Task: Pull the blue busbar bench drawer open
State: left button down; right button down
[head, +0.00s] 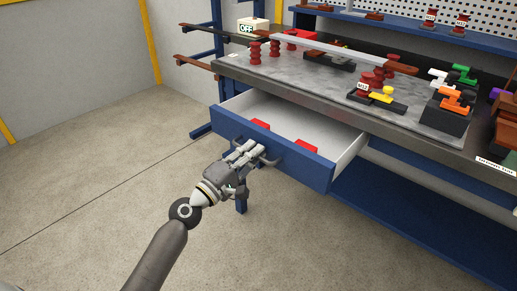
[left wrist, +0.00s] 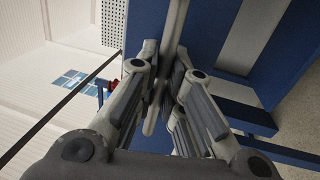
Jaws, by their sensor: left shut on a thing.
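The blue drawer (head: 285,165) of the busbar bench stands pulled out from under the worktop, with its white inside showing and red pieces (head: 306,147) lying in it. A dark bar handle (head: 268,160) runs across its front. My left gripper (head: 250,152) is shut on this handle at the drawer front. In the left wrist view the fingers (left wrist: 165,85) close around the grey handle bar (left wrist: 174,25), with blue panel behind it. The fingertips partly hide the handle in the head view. My right gripper is in neither view.
The grey worktop (head: 300,82) above carries dark red insulators (head: 255,52), a long busbar and several coloured clamps (head: 455,98). An "OFF" box (head: 252,28) stands behind its left end. A blue lower shelf (head: 400,200) runs under the bench. The floor (head: 110,150) to the left is clear.

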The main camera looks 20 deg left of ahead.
pick_arm(q)
jog(key=shift+s+a, duration=0.2)
jog(key=shift+s, duration=0.45)
jog(key=c, duration=1.6)
grip_release()
jog(key=shift+o, duration=0.4)
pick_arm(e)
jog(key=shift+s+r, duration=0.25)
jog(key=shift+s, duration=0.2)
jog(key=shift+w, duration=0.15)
pick_arm(q)
jog(key=v, duration=1.2)
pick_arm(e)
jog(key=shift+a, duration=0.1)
